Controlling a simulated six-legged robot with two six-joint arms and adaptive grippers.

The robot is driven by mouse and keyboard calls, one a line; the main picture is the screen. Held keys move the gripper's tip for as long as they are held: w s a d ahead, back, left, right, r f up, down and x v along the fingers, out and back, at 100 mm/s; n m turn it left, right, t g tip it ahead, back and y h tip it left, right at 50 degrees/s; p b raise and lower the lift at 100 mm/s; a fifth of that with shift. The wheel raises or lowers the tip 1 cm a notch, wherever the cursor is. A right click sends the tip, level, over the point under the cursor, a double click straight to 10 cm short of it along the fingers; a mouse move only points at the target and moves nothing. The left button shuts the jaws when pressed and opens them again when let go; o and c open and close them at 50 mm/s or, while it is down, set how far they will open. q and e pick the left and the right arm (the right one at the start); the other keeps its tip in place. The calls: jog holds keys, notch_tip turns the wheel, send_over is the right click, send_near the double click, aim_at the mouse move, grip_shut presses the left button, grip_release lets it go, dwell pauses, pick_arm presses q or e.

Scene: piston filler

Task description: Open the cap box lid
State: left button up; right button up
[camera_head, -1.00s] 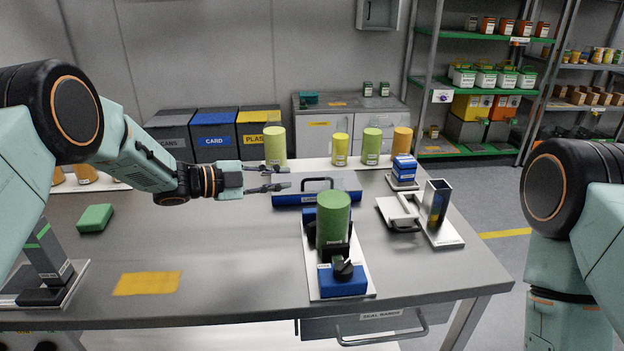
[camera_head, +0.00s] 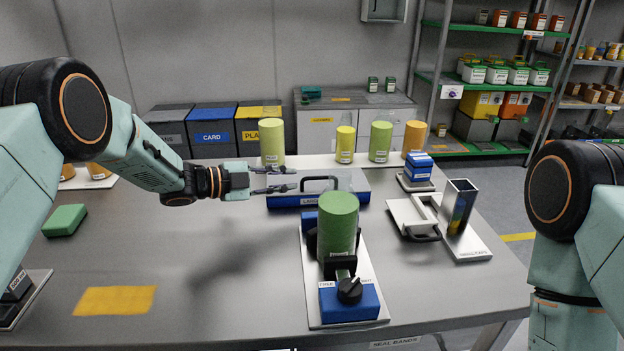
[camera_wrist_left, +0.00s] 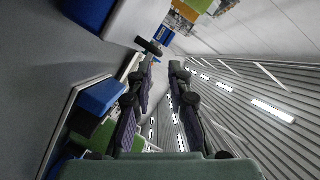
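The cap box (camera_head: 290,202) is a low blue box near the back middle of the table, with a partly readable label on its front. Its grey lid (camera_head: 348,182) is on it, with a dark arched handle (camera_head: 320,179) on top. My left gripper (camera_head: 292,180) points right, its fingers parted, close to the left of the handle and over the lid's left part. In the left wrist view the fingers (camera_wrist_left: 164,70) are apart with nothing held, and a dark bar, apparently the handle, lies just beyond them. I cannot tell whether they touch. My right gripper is out of view.
A green cylinder (camera_head: 338,222) stands in a blue-and-white fixture in front of the box. A metal holder plate (camera_head: 470,243) and a small blue block (camera_head: 418,168) are to the right. Several coloured cylinders stand behind.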

aim_at(316, 179)
pick_arm(q)
jog(key=x, duration=0.3)
jog(key=b+x, duration=0.1)
jog(key=x, duration=0.2)
jog(key=shift+s+d, duration=0.25)
jog(key=shift+d, duration=0.1)
jog(key=shift+w+d+f, duration=0.15)
jog(key=shift+w+d, duration=0.05)
jog(key=shift+w, duration=0.15)
jog(key=shift+s+r, duration=0.2)
jog(key=shift+r, duration=0.05)
jog(key=shift+d, duration=0.25)
jog(key=shift+w+d+f, duration=0.1)
jog(key=shift+w+d, duration=0.05)
jog(key=shift+w, duration=0.05)
jog(key=shift+w+f, duration=0.1)
jog(key=shift+c, duration=0.8)
jog(key=shift+a, duration=0.3)
grip_shut()
jog(key=shift+d, duration=0.1)
